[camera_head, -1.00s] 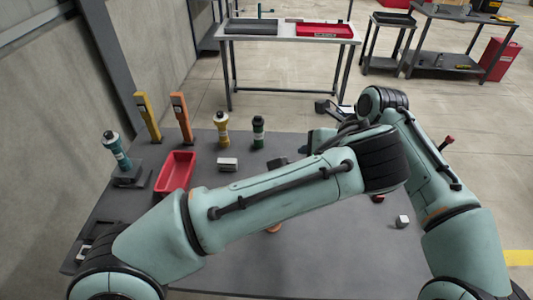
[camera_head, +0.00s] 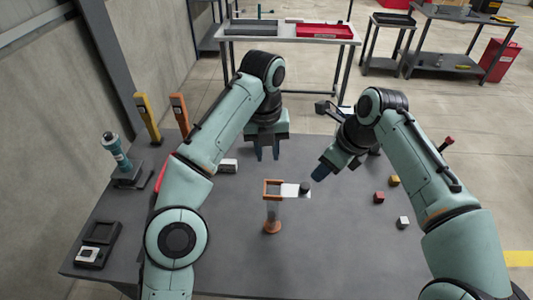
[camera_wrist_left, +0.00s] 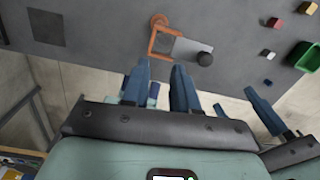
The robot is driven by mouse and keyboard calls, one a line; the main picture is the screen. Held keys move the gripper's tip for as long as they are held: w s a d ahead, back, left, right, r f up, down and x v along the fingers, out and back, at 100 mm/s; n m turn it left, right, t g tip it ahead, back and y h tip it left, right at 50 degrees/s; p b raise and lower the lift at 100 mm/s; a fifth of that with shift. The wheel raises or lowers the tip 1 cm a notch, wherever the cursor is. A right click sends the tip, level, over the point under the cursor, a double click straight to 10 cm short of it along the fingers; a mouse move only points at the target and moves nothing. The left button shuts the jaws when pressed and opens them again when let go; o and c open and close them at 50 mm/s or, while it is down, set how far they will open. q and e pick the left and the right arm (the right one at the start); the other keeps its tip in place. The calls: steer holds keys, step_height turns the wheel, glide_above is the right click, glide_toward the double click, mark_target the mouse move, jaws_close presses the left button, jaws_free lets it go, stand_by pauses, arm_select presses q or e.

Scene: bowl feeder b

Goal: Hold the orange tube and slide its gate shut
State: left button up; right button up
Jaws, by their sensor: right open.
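The orange tube (camera_head: 272,207) stands upright on the grey table. It has an orange frame at its top and a round orange foot. My left gripper (camera_head: 268,157) is open and empty beyond the tube, fingers pointing down. My right gripper (camera_head: 322,172) is open near the knob, apart from it; its fingers are partly hidden.
Small red (camera_head: 379,197), yellow (camera_head: 393,181) and white (camera_head: 402,222) cubes lie at the right. A white block (camera_head: 228,166) lies behind my left arm. The table front is clear.

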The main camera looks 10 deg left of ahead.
arm_select(q)
steer(key=f+m, duration=0.1)
steer(key=f, duration=0.1)
glide_above(273, 209)
steer(key=w+a, duration=0.2)
steer(key=shift+g, duration=0.3)
steer(key=f, duration=1.2)
steer(key=shift+a+f, duration=0.2)
steer(key=shift+f, duration=0.05)
jaws_close()
